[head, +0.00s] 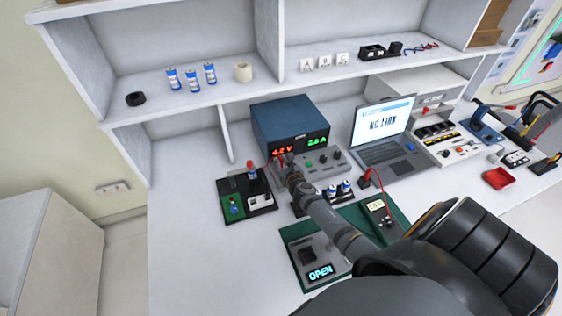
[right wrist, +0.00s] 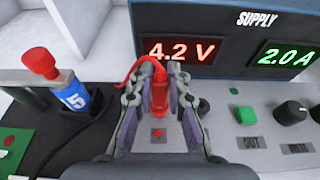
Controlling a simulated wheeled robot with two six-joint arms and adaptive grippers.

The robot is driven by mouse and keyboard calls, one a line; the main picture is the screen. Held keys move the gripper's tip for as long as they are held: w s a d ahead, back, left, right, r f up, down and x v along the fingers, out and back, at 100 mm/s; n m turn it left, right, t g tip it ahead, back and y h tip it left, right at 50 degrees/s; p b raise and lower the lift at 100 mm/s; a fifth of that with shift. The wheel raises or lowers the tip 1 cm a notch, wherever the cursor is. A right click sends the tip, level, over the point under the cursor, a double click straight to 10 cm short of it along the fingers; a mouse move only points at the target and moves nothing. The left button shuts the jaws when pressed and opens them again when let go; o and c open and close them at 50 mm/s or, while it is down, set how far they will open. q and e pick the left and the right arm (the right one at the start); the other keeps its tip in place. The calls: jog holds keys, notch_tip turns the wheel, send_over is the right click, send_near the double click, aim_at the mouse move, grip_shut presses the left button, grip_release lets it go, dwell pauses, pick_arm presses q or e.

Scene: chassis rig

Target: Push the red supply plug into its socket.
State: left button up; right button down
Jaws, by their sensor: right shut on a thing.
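My right gripper (right wrist: 158,80) is shut on the red supply plug (right wrist: 160,92), which stands between the two fingers with its red lead curling off to the left. In the head view my right gripper (head: 283,160) is at the left end of the grey panel (head: 322,166), in front of the blue supply unit (head: 283,118). The plug is over the panel, close to a small red mark (right wrist: 158,134). The red socket is hidden by the plug and fingers, so I cannot tell how far in the plug is. My left gripper is not in view.
A blue cell marked 5 with a red cap (right wrist: 72,95) stands just left of my fingers. A dark round post (right wrist: 203,105), a green button (right wrist: 246,116) and a black knob (right wrist: 291,113) are to the right. The laptop (head: 384,138) stands further right.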

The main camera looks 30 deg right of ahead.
jog(key=shift+f+b, duration=0.4)
jog(key=shift+f, duration=0.1)
jog(key=c, duration=1.2)
grip_release()
jog(key=shift+r, duration=0.1)
jog(key=v, duration=1.2)
jog(key=shift+a, duration=0.1)
